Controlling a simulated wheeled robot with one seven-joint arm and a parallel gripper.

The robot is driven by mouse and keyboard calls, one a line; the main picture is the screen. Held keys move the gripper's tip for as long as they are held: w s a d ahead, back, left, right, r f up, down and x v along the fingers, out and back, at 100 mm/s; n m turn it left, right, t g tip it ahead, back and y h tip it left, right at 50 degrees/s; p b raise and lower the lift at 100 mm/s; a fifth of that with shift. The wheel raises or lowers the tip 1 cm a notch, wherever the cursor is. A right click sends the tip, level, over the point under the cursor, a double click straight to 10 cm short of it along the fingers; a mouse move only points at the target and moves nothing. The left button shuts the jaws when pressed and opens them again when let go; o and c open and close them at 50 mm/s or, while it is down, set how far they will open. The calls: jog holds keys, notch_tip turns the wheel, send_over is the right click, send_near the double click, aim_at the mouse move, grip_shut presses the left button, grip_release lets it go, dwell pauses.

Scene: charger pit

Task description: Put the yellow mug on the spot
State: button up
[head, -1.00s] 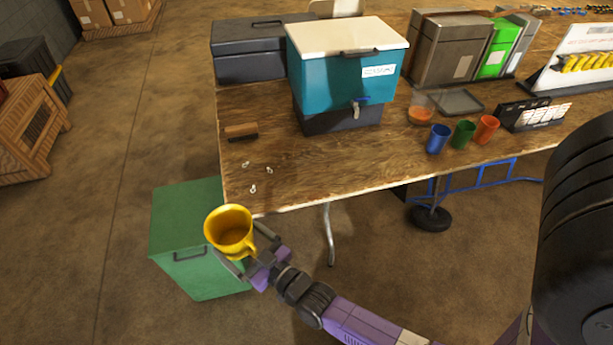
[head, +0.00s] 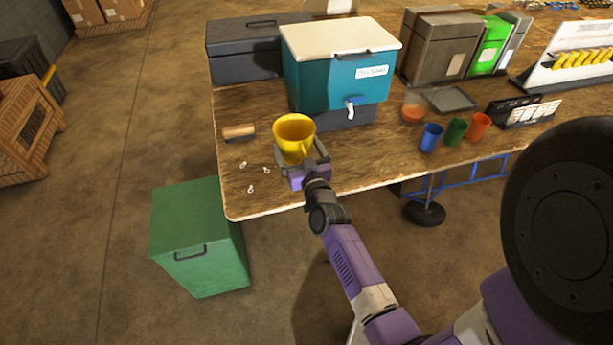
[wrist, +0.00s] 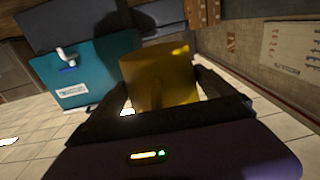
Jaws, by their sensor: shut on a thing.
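The yellow mug (head: 293,133) is upright in my gripper (head: 302,165), above the front left part of the wooden table (head: 290,197). My gripper is shut on the mug, with a finger on each side. In the wrist view the mug (wrist: 160,76) sits between the two dark fingers (wrist: 165,105). I cannot tell how high the mug is above the table. No marked spot can be made out in these frames.
A teal cooler (head: 335,78) with a tap stands just behind the mug. A brush (head: 239,132) and several small white bits (head: 252,188) lie to the left. A green bin (head: 200,235) stands on the floor.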

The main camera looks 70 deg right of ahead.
aim_at(309, 129)
jog(key=shift+m+g+h, duration=0.5)
jog(key=shift+g, duration=0.1)
jog(key=d+r, duration=0.1)
jog(key=d, duration=0.1)
jog(key=s+d+r, duration=0.1)
jog(key=d, duration=0.1)
jog(key=s+d+r, duration=0.1)
jog(key=d, duration=0.2)
jog(key=shift+r+p, duration=0.15)
jog(key=shift+p, duration=0.25)
jog(key=shift+w+a+f+t, duration=0.2)
jog(key=shift+w+a+t, duration=0.1)
jog(key=shift+w+a, duration=0.1)
jog(key=shift+w+f, duration=0.15)
jog(key=shift+a+f+n+y, duration=0.1)
jog(key=shift+f+n+y, duration=0.1)
jog(key=shift+n+y, duration=0.1)
notch_tip(309, 129, down, 15)
jog(key=b, duration=1.1)
jog(key=shift+f+b, duration=0.15)
jog(key=shift+b, duration=0.2)
jog(key=shift+f+b, duration=0.6)
jog(key=shift+f, duration=1.55)
